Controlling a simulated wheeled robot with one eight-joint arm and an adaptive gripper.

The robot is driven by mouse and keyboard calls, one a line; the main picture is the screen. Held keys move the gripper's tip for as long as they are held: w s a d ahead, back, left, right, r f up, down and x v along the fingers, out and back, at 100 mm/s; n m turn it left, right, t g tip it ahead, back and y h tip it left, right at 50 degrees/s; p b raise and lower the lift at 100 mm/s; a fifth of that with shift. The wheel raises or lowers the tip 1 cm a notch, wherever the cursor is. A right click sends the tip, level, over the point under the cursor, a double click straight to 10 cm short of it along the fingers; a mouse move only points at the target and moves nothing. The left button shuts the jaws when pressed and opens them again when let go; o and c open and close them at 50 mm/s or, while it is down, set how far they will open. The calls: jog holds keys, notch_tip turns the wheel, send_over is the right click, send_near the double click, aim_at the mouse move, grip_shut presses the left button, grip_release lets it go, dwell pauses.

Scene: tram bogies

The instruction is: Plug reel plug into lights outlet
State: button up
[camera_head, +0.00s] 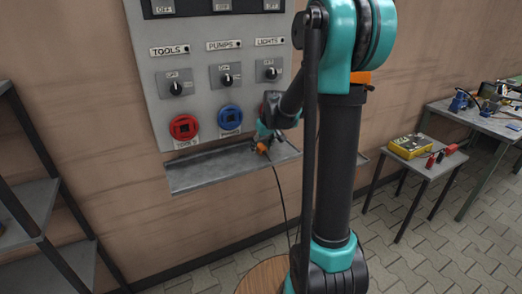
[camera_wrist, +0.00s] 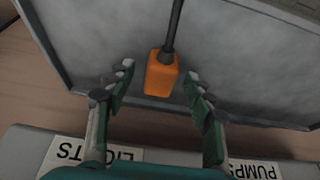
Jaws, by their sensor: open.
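The orange reel plug (camera_wrist: 161,78) is on the grey metal shelf (camera_head: 205,172) below the panel, with a dark cable leading away from it. My gripper (camera_wrist: 158,72) points down with its fingers open, one on each side of the plug; gaps show on both sides. In the head view the plug (camera_head: 262,147) appears small just below my gripper (camera_head: 266,138). The lights column has a LIGHTS label (camera_head: 270,41) and a rotary switch (camera_head: 270,73). Its outlet is hidden behind my arm in the head view.
The panel (camera_head: 152,110) also carries a red tools outlet (camera_head: 184,127) and a blue pumps outlet (camera_head: 230,117). The cable (camera_head: 283,200) hangs from the shelf to the floor. A rack (camera_head: 40,205) stands at left. A small table (camera_head: 425,166) with a yellow box (camera_head: 409,146) stands at right.

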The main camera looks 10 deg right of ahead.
aim_at(264, 148)
jog(key=shift+c, duration=0.5)
jog(key=c, duration=1.1)
jog(key=shift+o, duration=0.2)
jog(key=shift+s+r, duration=0.1)
jog(key=shift+s+d+r, duration=0.1)
jog(key=shift+s+r, duration=0.15)
jog(key=shift+r, duration=0.05)
jog(key=v, duration=0.4)
jog(key=w+v, duration=0.1)
jog(key=v, duration=0.1)
jog(key=shift+a+r, duration=0.2)
jog(key=shift+r, duration=0.2)
jog(key=s+d, duration=0.2)
jog(key=s, duration=0.6)
jog(key=s+d, duration=0.3)
jog(key=s, duration=0.6)
jog(key=shift+d, duration=0.35)
jog(key=shift+s, duration=0.1)
jog(key=w+d+r, duration=0.1)
jog(key=w+r, duration=0.8)
jog(key=w, duration=0.3)
